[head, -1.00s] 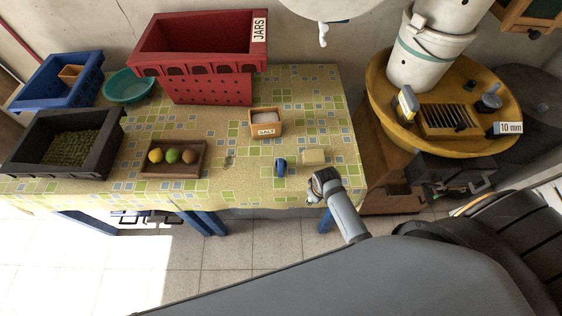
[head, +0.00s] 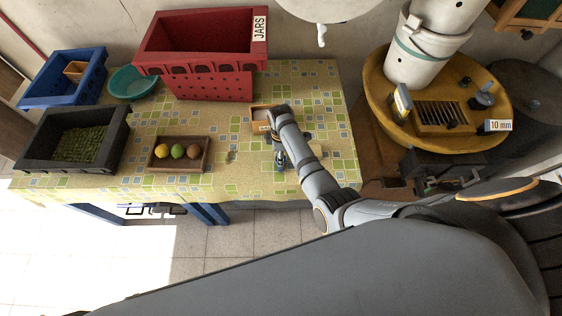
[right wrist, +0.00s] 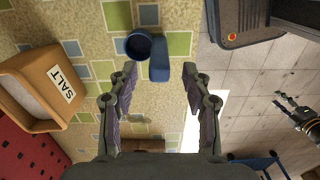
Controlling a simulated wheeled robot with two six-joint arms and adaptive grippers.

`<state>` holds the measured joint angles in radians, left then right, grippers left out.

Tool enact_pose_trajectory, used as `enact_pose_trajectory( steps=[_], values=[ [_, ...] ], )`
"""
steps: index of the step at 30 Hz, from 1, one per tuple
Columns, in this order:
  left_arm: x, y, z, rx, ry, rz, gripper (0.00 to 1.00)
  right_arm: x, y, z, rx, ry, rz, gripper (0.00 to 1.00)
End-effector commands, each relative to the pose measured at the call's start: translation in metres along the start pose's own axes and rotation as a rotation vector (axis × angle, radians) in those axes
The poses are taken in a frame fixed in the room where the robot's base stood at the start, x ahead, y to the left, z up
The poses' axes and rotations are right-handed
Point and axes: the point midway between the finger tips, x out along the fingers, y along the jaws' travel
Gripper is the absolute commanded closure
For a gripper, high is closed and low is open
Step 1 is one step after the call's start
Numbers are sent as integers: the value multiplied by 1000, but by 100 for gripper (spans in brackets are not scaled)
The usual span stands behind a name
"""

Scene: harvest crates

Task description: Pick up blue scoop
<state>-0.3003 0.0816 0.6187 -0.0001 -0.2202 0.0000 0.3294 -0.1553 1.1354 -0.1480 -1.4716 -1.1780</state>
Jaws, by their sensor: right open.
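The blue scoop (right wrist: 150,47) lies on the patterned tablecloth, with its round cup at the left and its handle at the right in the right wrist view. My right gripper (right wrist: 161,78) is open and empty above the table. The scoop lies just beyond its fingertips, roughly in line with the gap between them. In the head view my right gripper (head: 280,158) hangs over the scoop's spot and mostly hides it. Another gripper, seemingly my left (right wrist: 296,112), shows at the right edge of the right wrist view over the floor; its opening is unclear.
The salt box (head: 260,125) stands just behind the right gripper. A brown tray (head: 155,166) with fruit sits to the left. A red crate (head: 205,84), a black crate (head: 60,170) and a blue crate (head: 50,98) stand further off. A pale block is mostly hidden by my arm.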

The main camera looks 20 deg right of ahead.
Motion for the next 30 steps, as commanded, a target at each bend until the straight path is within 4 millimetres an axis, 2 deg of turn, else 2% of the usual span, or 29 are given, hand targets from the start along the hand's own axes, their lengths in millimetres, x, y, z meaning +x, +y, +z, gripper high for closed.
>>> enact_pose_trajectory(
  steps=[6,10,18,26,30],
  values=[
    [0,0,0,0,0,0,60,9,0,0,1,1,1,51],
    [8,1,1,0,0,0,60,21,0,0,2,1,1,51],
    [54,6,5,-1,1,2,60,63,0,0,2,2,2,51],
    [52,7,4,-1,2,3,60,60,0,0,2,1,1,51],
    [52,7,4,-1,2,3,60,60,0,0,2,1,1,69]
  ],
)
